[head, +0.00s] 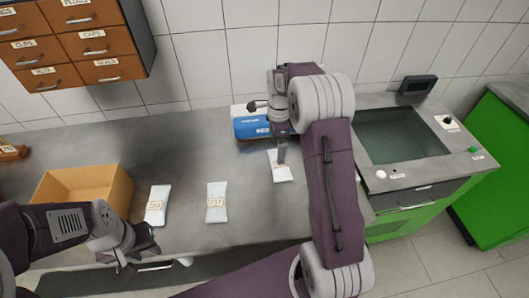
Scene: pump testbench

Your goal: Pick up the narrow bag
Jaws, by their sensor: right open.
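Three white bags with printed labels lie apart on the grey bench. One bag (157,204) is at the left, a slimmer-looking bag (216,203) is in the middle, and another bag (282,172) is further back to the right. I cannot tell for certain which is the narrow one. My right gripper (281,153) is open and points down at the far end of the right bag, partly covering it. Whether it touches the bag is unclear. My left gripper (126,260) is near the bench's front edge, below the left bag. Its fingers are too small and dark to read.
An open cardboard box (118,188) stands left of the bags. A blue and white package (250,125) lies behind the right bag. A drawer cabinet (82,48) hangs at the upper left. A sunken basin (402,135) is at the right. Bench between the bags is clear.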

